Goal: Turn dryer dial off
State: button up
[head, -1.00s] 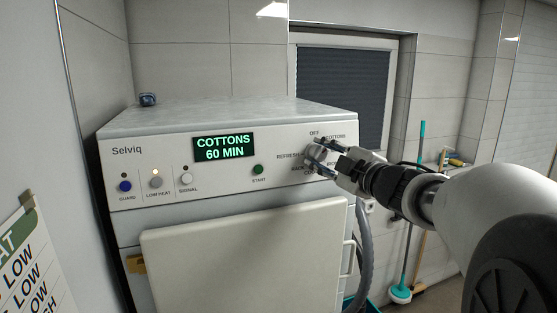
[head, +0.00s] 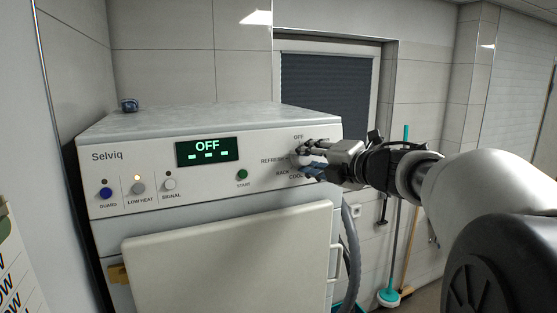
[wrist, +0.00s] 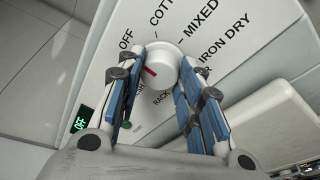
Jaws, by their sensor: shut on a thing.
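The dryer dial (wrist: 163,66) is a round white knob with a red pointer line. In the wrist view the line sits on the dial's left side, below the OFF label (wrist: 127,36). My gripper (wrist: 160,72) is shut on the dial, with a blue-padded finger on each side of it. In the head view my gripper (head: 308,158) is at the right end of the control panel and mostly hides the dial. The dryer display (head: 207,150) reads OFF with dashes below.
The panel also has a green START button (head: 242,175), a blue GUARD button (head: 106,193) and two pale buttons. The LOW HEAT lamp (head: 137,178) glows. A small blue object (head: 129,105) stands on the dryer top (head: 200,122). A grey hose (head: 351,245) hangs at the right side.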

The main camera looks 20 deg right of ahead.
jog(key=shift+n, duration=0.7)
jog(key=o, duration=1.1)
jog(key=shift+c, duration=0.2)
jog(key=v, duration=1.2)
jog(key=shift+r, duration=0.1)
